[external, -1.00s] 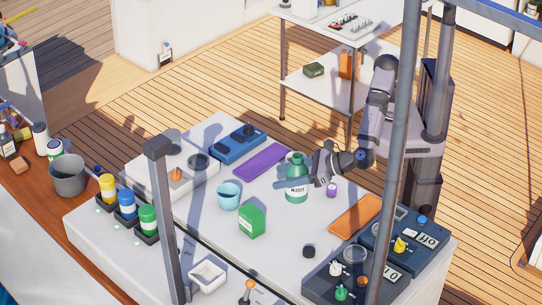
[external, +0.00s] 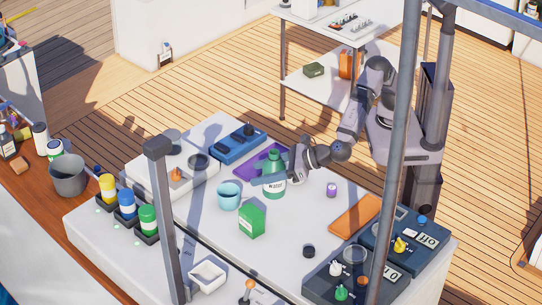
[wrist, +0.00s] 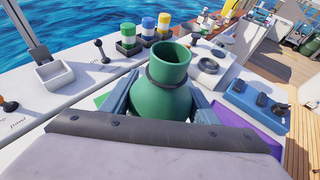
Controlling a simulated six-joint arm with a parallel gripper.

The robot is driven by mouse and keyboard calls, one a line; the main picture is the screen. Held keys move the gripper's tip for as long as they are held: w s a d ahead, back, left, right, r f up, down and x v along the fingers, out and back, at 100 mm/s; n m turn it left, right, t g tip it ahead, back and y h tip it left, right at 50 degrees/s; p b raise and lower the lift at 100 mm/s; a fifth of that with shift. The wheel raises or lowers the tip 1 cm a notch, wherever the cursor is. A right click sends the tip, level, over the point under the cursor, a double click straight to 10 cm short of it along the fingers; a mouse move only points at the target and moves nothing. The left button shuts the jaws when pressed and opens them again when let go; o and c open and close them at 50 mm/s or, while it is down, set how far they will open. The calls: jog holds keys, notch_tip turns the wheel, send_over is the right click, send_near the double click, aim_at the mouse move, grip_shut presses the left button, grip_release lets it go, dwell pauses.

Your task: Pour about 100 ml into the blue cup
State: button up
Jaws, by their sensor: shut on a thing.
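A green bottle with a white label (external: 273,188) is held upright by my gripper (external: 285,169), which comes in from the right. In the wrist view the bottle (wrist: 170,92) stands between the two fingers with its round mouth open. The light blue cup (external: 228,195) stands on the white table a short way left of the bottle, its open top facing up. I cannot make out the cup in the wrist view, where the bottle may hide it. Whether the bottle's base touches the table I cannot tell.
A green box (external: 252,220) stands just in front of the cup. A purple mat (external: 249,164) lies behind the bottle. A grey post (external: 165,220) rises at the table's front. An orange mat (external: 354,214) and a small purple container (external: 331,189) are to the right.

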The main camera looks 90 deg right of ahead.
jog(key=w+d+f+n+g+y+b, duration=0.1)
jog(key=w+d+n+y+b, duration=0.3)
jog(key=w+d+b, duration=0.2)
jog(key=w+d+f+n+y+b, duration=0.1)
jog(key=w+d+n+y+b, duration=0.3)
jog(key=w, duration=0.7)
jog(key=shift+d+f+g+y+b, duration=0.4)
jog(key=shift+d+y+b, duration=0.35)
jog(key=shift+d, duration=0.55)
jog(key=shift+w, duration=0.1)
jog(key=shift+r+n+h, duration=0.2)
jog(key=shift+n+h, duration=0.05)
jog(key=shift+n, duration=0.05)
